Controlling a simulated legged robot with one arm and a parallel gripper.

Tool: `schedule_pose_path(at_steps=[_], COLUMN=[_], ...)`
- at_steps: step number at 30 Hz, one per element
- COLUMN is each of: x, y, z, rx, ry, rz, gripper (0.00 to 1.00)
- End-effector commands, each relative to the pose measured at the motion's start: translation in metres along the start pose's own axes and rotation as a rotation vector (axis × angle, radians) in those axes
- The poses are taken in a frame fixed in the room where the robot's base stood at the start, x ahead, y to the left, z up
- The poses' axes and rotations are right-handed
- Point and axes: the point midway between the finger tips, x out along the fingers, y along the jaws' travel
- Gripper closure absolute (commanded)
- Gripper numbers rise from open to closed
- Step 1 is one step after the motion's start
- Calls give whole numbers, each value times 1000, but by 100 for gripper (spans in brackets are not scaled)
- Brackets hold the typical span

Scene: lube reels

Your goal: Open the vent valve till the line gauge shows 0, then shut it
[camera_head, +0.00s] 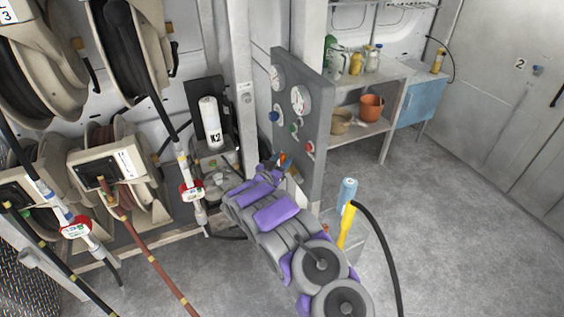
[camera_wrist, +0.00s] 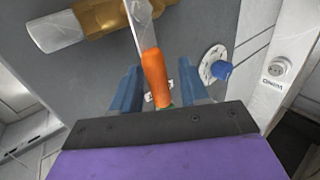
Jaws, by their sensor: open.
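An orange lever handle (camera_wrist: 154,68) shows in the wrist view, with a brass fitting (camera_wrist: 102,16) and a pale pipe end at upper left. It looks like the vent valve, but no label on it is readable. My gripper (camera_wrist: 158,75) is open, with one blue finger on each side of the handle; I cannot tell whether either touches it. In the head view, my gripper (camera_head: 284,163) is at the lower left of the grey panel (camera_head: 318,125), partly hidden by my arm. The panel carries a large gauge (camera_head: 301,100) and a smaller gauge (camera_head: 276,78); their readings are too small to tell.
A blue knob (camera_wrist: 222,69) on a white dial sits right of my fingers. Hose reels (camera_head: 125,175) stand at left. A blue-and-yellow nozzle (camera_head: 347,205) with a black hose stands right of my arm. A shelf (camera_head: 365,80) is behind; the right floor is clear.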

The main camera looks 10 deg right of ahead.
Motion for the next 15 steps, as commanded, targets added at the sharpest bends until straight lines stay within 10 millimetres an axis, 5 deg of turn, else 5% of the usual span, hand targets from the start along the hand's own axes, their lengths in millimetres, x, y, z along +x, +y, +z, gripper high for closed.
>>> schedule_pose_path(at_steps=[9,15], x=[3,2], y=[0,0], z=[0,0], rx=[-1,-1], ry=[0,0], rz=[0,1], gripper=[55,74])
